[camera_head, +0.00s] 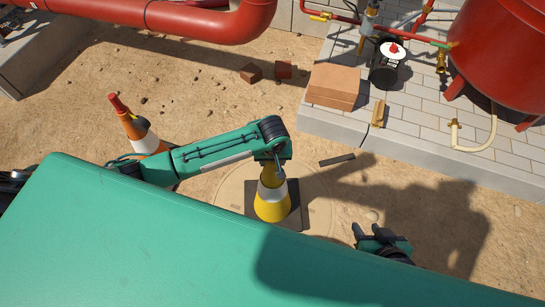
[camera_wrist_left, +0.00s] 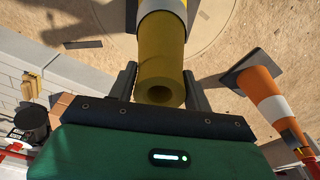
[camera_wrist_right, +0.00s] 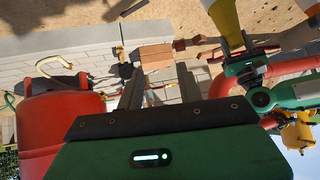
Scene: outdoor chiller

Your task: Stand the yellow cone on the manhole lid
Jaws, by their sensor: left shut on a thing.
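The yellow cone (camera_head: 271,208), with a white band and a dark square base, is upright over the round sandy manhole lid (camera_head: 317,205). Its base lies within the lid's outline; I cannot tell whether it touches. My left gripper (camera_head: 273,168) is shut on the cone's top from above. In the left wrist view the cone's hollow tip (camera_wrist_left: 160,88) is between the two fingers, with part of the lid (camera_wrist_left: 208,25) beyond. My right gripper (camera_head: 378,238) is apart from the cone, low at the right. Its fingers (camera_wrist_right: 160,88) are spread and empty in the right wrist view.
An orange and white cone (camera_head: 135,128) stands left of my left arm. A dark flat bar (camera_head: 337,160) lies by the lid. A cardboard-coloured block (camera_head: 333,86) and a black canister (camera_head: 384,70) are on the paved slab (camera_head: 400,120). Sandy ground is open to the right.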

